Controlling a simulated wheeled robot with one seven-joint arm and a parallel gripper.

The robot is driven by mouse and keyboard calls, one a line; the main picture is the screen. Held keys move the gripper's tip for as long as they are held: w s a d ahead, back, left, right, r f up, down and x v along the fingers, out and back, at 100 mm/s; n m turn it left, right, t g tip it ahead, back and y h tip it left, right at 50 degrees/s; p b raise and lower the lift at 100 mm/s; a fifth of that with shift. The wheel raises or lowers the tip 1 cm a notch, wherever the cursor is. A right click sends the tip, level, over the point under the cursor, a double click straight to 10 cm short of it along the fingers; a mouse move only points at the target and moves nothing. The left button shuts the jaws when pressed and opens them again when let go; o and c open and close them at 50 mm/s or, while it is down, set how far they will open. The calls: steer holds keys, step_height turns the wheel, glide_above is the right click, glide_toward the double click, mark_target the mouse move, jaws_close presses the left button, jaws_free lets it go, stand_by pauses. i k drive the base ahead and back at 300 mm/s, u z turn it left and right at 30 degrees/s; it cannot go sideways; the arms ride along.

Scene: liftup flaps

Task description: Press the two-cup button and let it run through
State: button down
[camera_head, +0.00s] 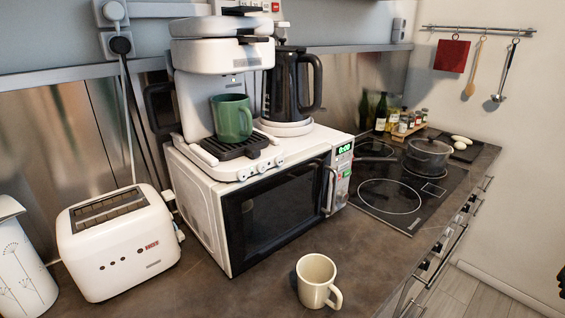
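A white coffee machine (200,57) stands on top of the microwave. A green mug (231,118) stands upright on its dark drip grate (236,145), under the machine's head. A row of small round buttons (260,168) runs along the front edge of the machine's base; their markings are too small to read, so I cannot tell which is the two-cup one. No coffee flow is visible, and the inside of the green mug is hidden. A small dark shape at the lower right edge may be part of my gripper (562,285); it is mostly cut off, far from the machine.
The white microwave (204,205) has a dark door and a protruding handle. A black kettle (290,85) stands beside the machine. A cream mug (317,280) stands on the front counter. A white toaster (118,245) is at left. A pot (427,155) sits on the hob.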

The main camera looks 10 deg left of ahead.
mark_target(279, 160)
steer(key=z, duration=0.8)
steer(key=k, duration=0.65)
steer(key=u, duration=0.2)
